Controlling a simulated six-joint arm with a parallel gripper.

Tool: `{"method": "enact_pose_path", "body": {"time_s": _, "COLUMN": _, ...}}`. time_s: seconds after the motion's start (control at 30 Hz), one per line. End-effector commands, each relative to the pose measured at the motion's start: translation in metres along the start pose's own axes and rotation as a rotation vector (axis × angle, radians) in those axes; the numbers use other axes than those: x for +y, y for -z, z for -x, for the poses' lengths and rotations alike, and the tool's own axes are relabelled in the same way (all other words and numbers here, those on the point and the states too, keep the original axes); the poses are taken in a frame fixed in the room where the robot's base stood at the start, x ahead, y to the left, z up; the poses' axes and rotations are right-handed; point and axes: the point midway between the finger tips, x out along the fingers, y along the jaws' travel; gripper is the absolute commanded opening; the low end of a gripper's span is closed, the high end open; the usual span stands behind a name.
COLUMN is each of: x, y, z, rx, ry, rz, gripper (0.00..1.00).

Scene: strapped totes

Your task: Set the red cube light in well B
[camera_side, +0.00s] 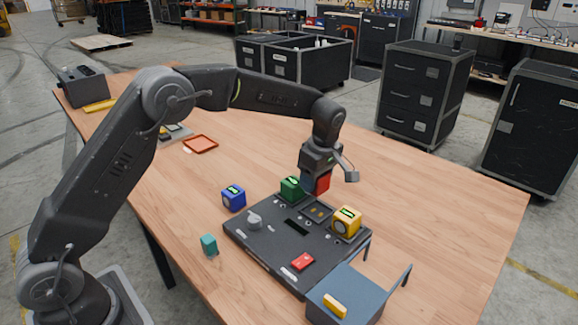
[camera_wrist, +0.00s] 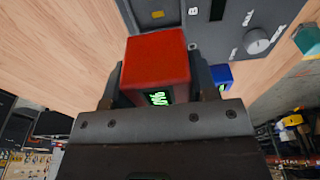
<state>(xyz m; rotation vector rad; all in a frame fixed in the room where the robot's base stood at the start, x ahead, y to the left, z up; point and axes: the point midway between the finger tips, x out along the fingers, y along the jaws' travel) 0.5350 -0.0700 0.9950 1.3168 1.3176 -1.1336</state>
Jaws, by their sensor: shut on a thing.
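My gripper (camera_side: 317,183) is shut on the red cube light (camera_side: 323,182), held above the back part of the black board (camera_side: 262,250). In the wrist view the red cube (camera_wrist: 156,62) sits between my two fingers (camera_wrist: 157,75), with a lit green display on its near face. A letter B (camera_wrist: 193,12) is printed on the board beyond the cube. The well it marks is not clearly visible; the gripper and cube hide part of the board. A green cube (camera_side: 291,189) stands at the board's back left and a yellow cube (camera_side: 346,222) at its right side.
A blue cube (camera_side: 234,198) stands on the table left of the board. A teal block (camera_side: 209,245) is at the front left. The board carries a grey knob (camera_side: 254,219) and a red piece (camera_side: 302,261). A blue-grey box (camera_side: 350,291) stands at front right. The table's right side is clear.

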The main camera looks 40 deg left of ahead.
Motion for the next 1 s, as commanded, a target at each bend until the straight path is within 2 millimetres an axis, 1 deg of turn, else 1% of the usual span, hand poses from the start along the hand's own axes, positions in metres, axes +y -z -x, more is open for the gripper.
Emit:
{"method": "enact_pose_path", "body": {"time_s": 0.03, "x": 0.000, "y": -0.005, "z": 0.001, "rx": 0.000, "ry": 0.000, "rz": -0.002, "gripper": 0.22}}
{"method": "enact_pose_path", "body": {"time_s": 0.1, "x": 0.000, "y": -0.009, "z": 0.000, "rx": 0.001, "ry": 0.000, "rz": -0.002, "gripper": 0.22}}
{"method": "enact_pose_path", "body": {"time_s": 0.23, "x": 0.000, "y": -0.010, "z": -0.005, "rx": 0.001, "ry": 0.000, "rz": -0.001, "gripper": 0.22}}
{"method": "enact_pose_path", "body": {"time_s": 0.6, "x": 0.000, "y": -0.013, "z": -0.031, "rx": 0.001, "ry": 0.001, "rz": -0.002, "gripper": 0.22}}
{"method": "enact_pose_path", "body": {"time_s": 1.0, "x": 0.000, "y": -0.013, "z": -0.034, "rx": 0.000, "ry": -0.001, "rz": -0.002, "gripper": 0.22}}
